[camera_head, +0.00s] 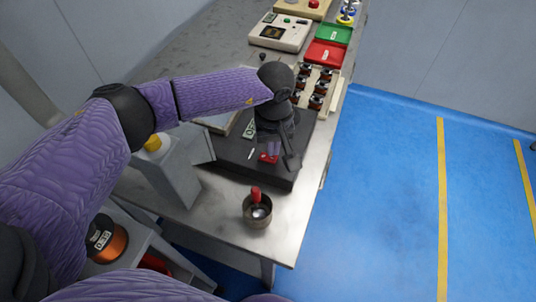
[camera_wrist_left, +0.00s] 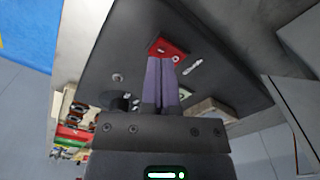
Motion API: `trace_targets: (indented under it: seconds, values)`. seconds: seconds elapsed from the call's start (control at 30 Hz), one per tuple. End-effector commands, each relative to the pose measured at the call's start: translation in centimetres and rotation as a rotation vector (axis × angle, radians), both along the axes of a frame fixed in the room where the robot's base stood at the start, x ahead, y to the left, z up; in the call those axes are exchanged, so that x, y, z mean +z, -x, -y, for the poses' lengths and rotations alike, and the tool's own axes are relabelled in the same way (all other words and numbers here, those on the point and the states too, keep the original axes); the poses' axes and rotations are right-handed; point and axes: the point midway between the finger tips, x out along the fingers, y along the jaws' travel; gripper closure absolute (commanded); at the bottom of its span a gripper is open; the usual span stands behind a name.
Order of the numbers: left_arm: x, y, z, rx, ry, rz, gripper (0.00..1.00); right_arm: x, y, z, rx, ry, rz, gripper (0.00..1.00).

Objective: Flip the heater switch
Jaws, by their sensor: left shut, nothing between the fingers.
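A red switch plate (camera_head: 269,158) sits on the top of a flat dark box (camera_head: 232,158) on the metal table. In the left wrist view the red plate (camera_wrist_left: 168,47) lies just beyond my fingertips, with a small pale spot near its edge. My left gripper (camera_head: 273,152) is shut and empty, pointing down at the plate. In the left wrist view its fingers (camera_wrist_left: 160,62) overlap the plate's near edge; I cannot tell whether they touch it. The switch's lever position is too small to make out. My right gripper is out of view.
A metal cup with a red-handled tool (camera_head: 257,209) stands near the front edge. A grey container with a yellow cap (camera_head: 152,143) stands left of the box. A rack of dark parts (camera_head: 316,88), a red tray (camera_head: 325,54) and a green tray (camera_head: 334,34) lie behind.

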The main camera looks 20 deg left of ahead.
Motion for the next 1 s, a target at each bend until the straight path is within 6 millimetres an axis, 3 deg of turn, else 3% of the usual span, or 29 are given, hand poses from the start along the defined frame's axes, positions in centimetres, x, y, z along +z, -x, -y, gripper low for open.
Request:
trace_targets:
  seconds: [1.0]
  values:
    - [-1.6, 0.0, 0.0, 0.0, 0.0, 0.0, 1.0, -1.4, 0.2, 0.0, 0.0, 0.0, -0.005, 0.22]
